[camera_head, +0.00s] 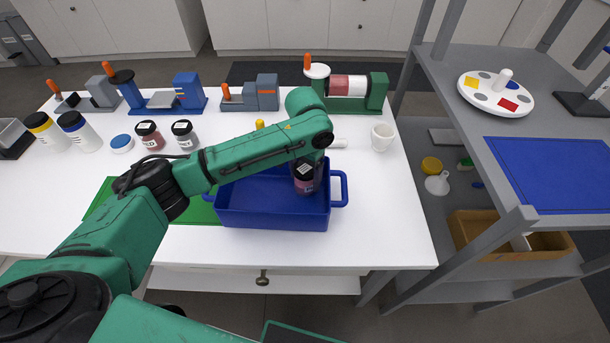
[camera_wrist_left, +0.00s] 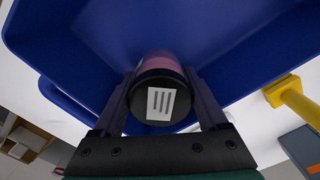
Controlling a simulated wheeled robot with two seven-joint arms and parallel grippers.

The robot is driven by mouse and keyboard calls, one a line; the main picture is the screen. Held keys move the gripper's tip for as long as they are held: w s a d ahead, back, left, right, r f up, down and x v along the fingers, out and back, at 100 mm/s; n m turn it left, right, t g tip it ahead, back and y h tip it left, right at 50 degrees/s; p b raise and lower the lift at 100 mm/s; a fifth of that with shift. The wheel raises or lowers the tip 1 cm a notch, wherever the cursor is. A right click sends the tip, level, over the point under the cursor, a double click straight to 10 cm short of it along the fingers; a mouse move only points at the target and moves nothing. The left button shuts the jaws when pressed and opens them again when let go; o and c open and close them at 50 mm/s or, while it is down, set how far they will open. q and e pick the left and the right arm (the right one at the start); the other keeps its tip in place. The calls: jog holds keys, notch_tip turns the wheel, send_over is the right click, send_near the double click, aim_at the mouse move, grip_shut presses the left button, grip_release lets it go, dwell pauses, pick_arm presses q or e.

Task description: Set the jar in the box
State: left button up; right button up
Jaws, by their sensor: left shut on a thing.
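The blue box (camera_head: 270,218) stands on the white table in the head view, and its inside wall (camera_wrist_left: 90,25) fills much of the left wrist view. A jar (camera_head: 305,180) with a black lid and dark red contents is at the right part of the box's inside. Its lid (camera_wrist_left: 160,95) with a white label shows in the left wrist view. My left gripper (camera_wrist_left: 160,90) is shut on this jar, with one finger on each side. I cannot tell whether the jar touches the box floor. My right gripper is not in view.
Two more black-lidded jars, one red (camera_head: 150,137) and one grey (camera_head: 185,136), stand at the left back. A white mug (camera_head: 382,137) is right of the box. A green mat (camera_head: 100,208) lies at the left. A grey shelf (camera_head: 440,75) stands at the right.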

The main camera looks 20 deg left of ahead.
pick_arm(q)
jog(key=o, duration=1.4)
jog(key=shift+f, duration=0.1)
notch_tip(320, 180, up, 12)
jog(key=shift+f, duration=0.2)
jog(key=shift+r, duration=0.4)
